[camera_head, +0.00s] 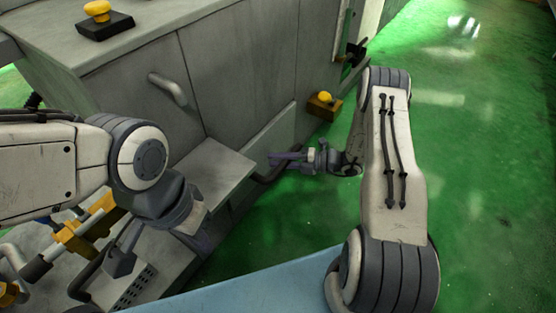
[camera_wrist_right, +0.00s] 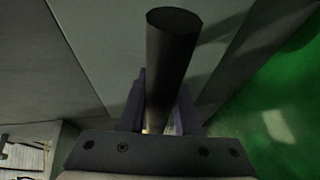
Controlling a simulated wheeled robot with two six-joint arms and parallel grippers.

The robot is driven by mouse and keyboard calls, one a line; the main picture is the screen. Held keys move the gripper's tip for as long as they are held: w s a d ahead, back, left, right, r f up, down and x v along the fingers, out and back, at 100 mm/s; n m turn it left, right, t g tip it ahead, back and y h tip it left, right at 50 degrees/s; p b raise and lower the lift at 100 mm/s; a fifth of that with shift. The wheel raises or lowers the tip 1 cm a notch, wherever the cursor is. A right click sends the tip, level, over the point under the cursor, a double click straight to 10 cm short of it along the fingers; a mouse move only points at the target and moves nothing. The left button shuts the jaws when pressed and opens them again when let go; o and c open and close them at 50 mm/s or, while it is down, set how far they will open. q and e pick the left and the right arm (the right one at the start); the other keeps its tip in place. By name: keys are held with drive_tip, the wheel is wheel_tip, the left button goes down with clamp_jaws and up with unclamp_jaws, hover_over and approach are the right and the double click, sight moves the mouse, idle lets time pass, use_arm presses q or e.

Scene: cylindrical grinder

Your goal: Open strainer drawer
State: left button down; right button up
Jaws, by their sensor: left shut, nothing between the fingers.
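The strainer drawer shows as a grey, flat-topped box (camera_head: 212,168) low on the machine's side. A dark bar handle (camera_head: 268,176) sits at its right end. My right gripper (camera_head: 275,158) reaches the handle from the right. In the right wrist view the dark round handle bar (camera_wrist_right: 172,55) runs between my purple right fingers (camera_wrist_right: 158,112), which lie close against both its sides. My left gripper (camera_head: 203,243) points down at the lower left. It is shut and empty, apart from the drawer, and its fingertips are hard to make out.
The grey machine cabinet (camera_head: 150,110) has a curved door handle (camera_head: 168,88) and a yellow button on a black box (camera_head: 100,18). A second yellow button box (camera_head: 324,104) stands beyond my right gripper. Yellow fittings (camera_head: 82,236) crowd the lower left. Green floor (camera_head: 470,130) is clear at right.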

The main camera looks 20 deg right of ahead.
clamp_jaws()
idle(1.1)
